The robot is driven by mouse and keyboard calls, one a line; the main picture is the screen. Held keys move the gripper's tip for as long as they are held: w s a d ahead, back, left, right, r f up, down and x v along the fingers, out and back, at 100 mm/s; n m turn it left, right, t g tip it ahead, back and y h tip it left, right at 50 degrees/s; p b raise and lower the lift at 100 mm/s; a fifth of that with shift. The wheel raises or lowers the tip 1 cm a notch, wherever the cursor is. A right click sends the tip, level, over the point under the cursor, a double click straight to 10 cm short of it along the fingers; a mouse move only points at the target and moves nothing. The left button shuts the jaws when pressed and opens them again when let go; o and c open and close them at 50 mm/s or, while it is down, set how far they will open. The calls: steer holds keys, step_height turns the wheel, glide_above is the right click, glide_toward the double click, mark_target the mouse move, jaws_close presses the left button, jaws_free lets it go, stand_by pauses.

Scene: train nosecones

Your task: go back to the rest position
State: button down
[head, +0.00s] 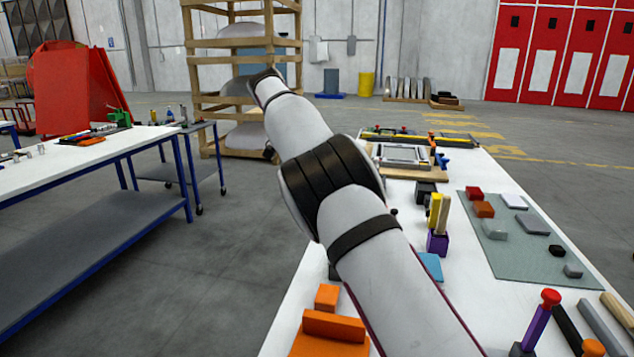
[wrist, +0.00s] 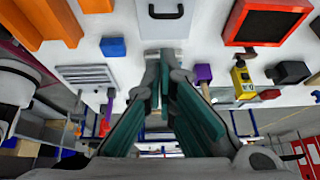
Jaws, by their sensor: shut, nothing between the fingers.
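My gripper (wrist: 166,62) shows in the wrist view, its two teal-padded fingers meeting at the tips, shut and empty. The fingertips point toward the white table top (wrist: 130,25), with no object between them. A purple block (wrist: 203,73) and a yellow device (wrist: 242,80) lie to the right of the fingers in that view, apart from them. In the head view my arm crosses the middle of the picture from lower right to upper left. My gripper cannot be made out there.
In the head view the white table (head: 290,318) holds orange blocks (head: 334,325), a grey mat (head: 520,262) with several small blocks and a purple holder (head: 437,242). A blue-legged bench (head: 60,175) stands left, a wooden rack (head: 195,75) behind. Open floor (head: 230,245) lies between.

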steer(key=s+d+r+n+t+y+p, duration=0.25)
steer(key=s+d+r+n+y, duration=0.4)
steer(key=s+d+r, duration=0.8)
steer(key=s+n+t+p, duration=0.15)
steer(key=s+n, duration=0.65)
steer(key=s, duration=0.8)
steer(key=s+f+n+p, duration=0.1)
steer(key=s+f+n, duration=0.2)
steer(key=s, duration=0.4)
steer(key=s+a+f+n+t+h+p, duration=0.1)
steer(key=s+f+n, duration=0.3)
steer(key=s+f, duration=0.2)
steer(key=shift+s+a+t, duration=0.25)
steer(key=shift+s+t, duration=0.05)
steer(key=shift+s, duration=0.6)
